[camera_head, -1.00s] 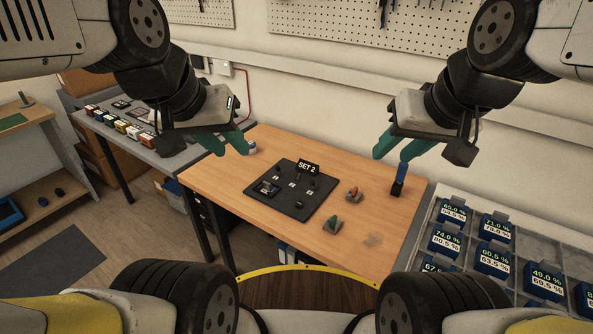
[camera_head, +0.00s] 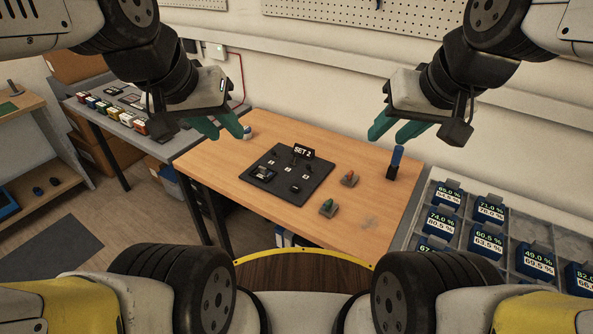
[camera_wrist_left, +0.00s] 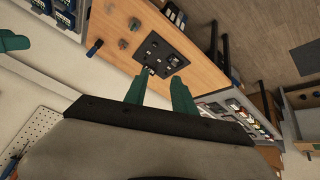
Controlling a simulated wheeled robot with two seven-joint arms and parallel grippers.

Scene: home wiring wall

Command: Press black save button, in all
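A black panel (camera_head: 308,190) with a "SET 2" sign (camera_head: 303,152) lies on the wooden table. It carries small dark parts beside white number labels and a small dark device (camera_head: 263,173) at its left side. I cannot tell which part is the black save button. The panel also shows in the left wrist view (camera_wrist_left: 153,44). My left gripper (camera_head: 222,128) is open and empty, above the table's back left. Its two fingers stand apart in the left wrist view (camera_wrist_left: 158,92). My right gripper (camera_head: 388,132) is open above the table's back right, fingers apart, holding nothing visible.
Red-topped (camera_head: 349,179) and green-topped (camera_head: 328,208) pieces sit right of the panel. A small white-and-blue item (camera_head: 247,132) is near my left fingertips. A grey tray (camera_head: 420,205) of blue boxes stands right.

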